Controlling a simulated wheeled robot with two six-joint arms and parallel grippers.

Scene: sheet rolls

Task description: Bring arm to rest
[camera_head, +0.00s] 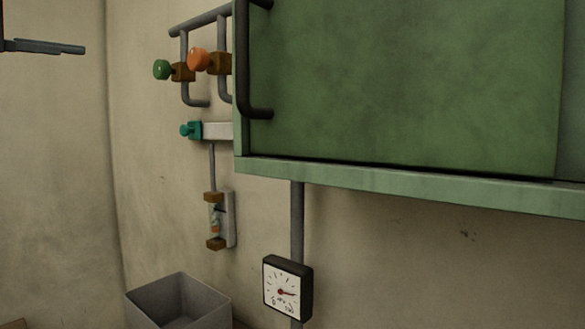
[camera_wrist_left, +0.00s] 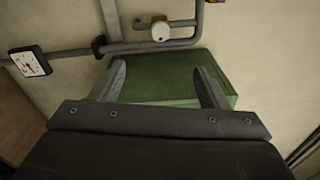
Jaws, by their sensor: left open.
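In the head view, part of my left gripper (camera_head: 45,47) shows as a dark bar at the upper left edge, in front of the bare wall. The rest of that arm is cut off by the frame. In the left wrist view, the two fingers of my left gripper (camera_wrist_left: 162,84) stand wide apart with nothing held between them. A green box-like body (camera_wrist_left: 165,80) shows beyond the fingers; I cannot tell how far off it is. My right gripper is in neither view.
A large green cabinet (camera_head: 410,80) with a dark handle fills the upper right. Pipes carry a green valve knob (camera_head: 161,69) and an orange one (camera_head: 198,60). A square gauge (camera_head: 287,288) and an open grey bin (camera_head: 180,300) are below. The wall at left is clear.

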